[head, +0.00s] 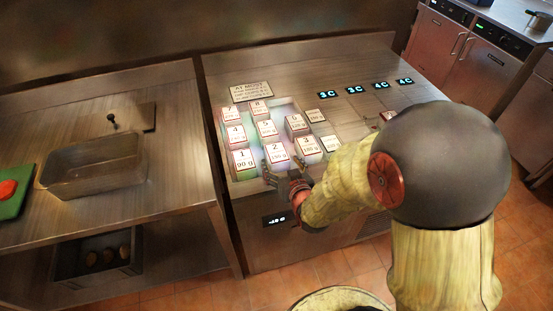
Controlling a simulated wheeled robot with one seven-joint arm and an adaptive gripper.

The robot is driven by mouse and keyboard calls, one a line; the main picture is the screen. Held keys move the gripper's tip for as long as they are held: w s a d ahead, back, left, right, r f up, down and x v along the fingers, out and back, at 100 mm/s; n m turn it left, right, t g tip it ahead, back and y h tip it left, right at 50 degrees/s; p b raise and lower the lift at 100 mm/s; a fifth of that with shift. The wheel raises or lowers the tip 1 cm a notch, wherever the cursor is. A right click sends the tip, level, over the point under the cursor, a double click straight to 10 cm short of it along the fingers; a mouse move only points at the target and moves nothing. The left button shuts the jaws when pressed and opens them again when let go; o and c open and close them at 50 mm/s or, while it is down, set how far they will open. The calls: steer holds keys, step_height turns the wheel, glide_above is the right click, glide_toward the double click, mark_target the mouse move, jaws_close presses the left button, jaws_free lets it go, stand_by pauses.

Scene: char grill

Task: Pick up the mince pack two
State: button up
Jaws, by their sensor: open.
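Mince pack two (276,153) is a white-topped block labelled "2" with a weight in red. It sits in the front row of a lit recess in the steel counter, between pack one (242,159) and pack three (308,145). My gripper (285,177) is open at the front edge of pack two, with its fingers near the pack's lower side. I cannot tell whether the fingers touch the pack. My forearm comes in from the right and covers part of the counter front.
More numbered packs stand behind, such as pack five (266,129) and pack four (236,134). A sign (251,91) stands behind them. Small labelled cards lie to the right. On the left counter are a metal pan (95,166) and a green board (17,192).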

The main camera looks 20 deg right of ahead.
mark_target(277, 156)
steer(key=b+x, duration=0.1)
steer(key=x, duration=0.5)
steer(key=shift+s, duration=0.1)
steer(key=c, duration=0.3)
steer(key=c, duration=1.1)
steer(key=shift+c, duration=0.6)
steer(key=shift+r, duration=0.1)
